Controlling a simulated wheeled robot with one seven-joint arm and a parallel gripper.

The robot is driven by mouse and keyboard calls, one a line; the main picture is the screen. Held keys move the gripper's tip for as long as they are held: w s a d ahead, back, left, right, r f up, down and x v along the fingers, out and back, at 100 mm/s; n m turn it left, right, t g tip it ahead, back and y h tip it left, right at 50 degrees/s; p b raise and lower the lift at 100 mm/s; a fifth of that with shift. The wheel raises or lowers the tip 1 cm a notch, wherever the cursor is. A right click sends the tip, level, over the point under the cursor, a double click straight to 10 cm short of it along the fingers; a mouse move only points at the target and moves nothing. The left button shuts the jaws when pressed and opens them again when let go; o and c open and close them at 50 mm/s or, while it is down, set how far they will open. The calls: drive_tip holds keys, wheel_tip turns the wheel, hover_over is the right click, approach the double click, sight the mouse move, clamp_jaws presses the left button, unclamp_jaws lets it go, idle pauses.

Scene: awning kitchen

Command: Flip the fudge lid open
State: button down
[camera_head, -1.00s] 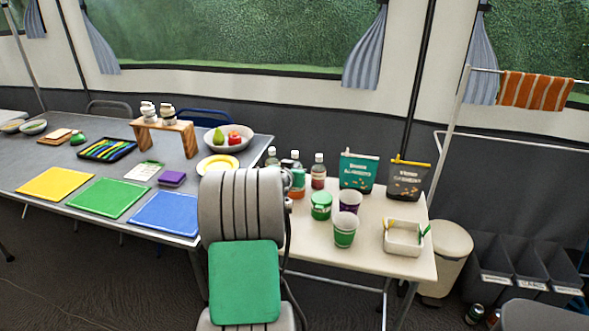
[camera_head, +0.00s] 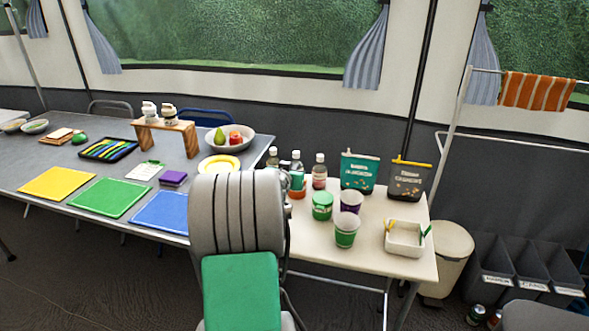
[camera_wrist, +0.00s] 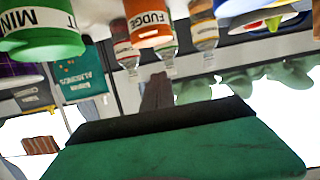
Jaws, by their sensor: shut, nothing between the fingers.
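The fudge bottle (camera_wrist: 148,20), orange with a white FUDGE label, is at the top of the wrist view, which looks upside down. I cannot tell whether the lid is open. In the head view the orange bottle (camera_head: 297,193) stands among the bottles, partly hidden by my arm. My gripper (camera_wrist: 158,78) is shut and empty, its dark fingers together just by the bottle's top; contact is unclear. In the head view my arm hides most of it.
Bottles with clear tops (camera_head: 319,172) stand close beside the fudge.

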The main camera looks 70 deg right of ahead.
drive_tip(key=v, duration=0.4)
drive_tip(key=shift+a+r, duration=0.1)
drive_tip(key=shift+r, duration=0.15)
idle(0.3)
